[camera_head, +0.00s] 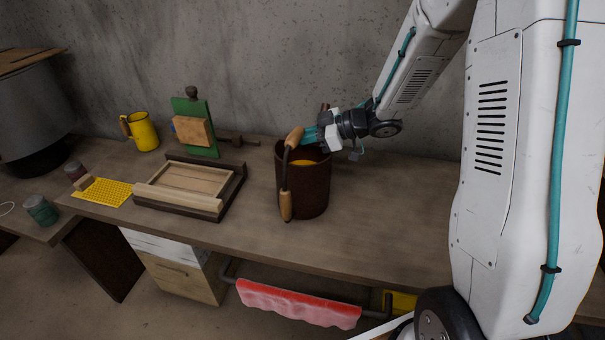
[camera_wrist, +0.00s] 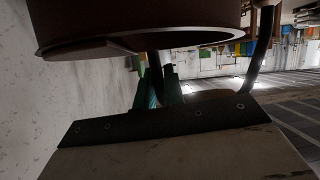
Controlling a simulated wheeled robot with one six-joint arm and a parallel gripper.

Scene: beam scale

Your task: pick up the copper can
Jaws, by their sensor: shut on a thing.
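The copper can (camera_head: 310,190) is a dark reddish-brown cylinder with yellow showing inside. It looks upright at the bench, right of the wooden tray; I cannot tell whether its base touches the bench. A dark bar with a wooden grip at each end shows along its left side. My gripper (camera_head: 310,136), with teal fingers, is at the top of the can and shut. In the wrist view the can's rim (camera_wrist: 190,42) fills the top, and my teal fingers (camera_wrist: 160,88) meet a dark rod-like part below it. The exact contact is partly hidden.
A wooden tray (camera_head: 233,189), a green board with a wood block (camera_head: 193,133), a yellow mug (camera_head: 142,132) and a yellow mesh (camera_head: 97,192) lie to the left. The bench (camera_head: 390,200) is clear right of the can. A concrete wall stands behind.

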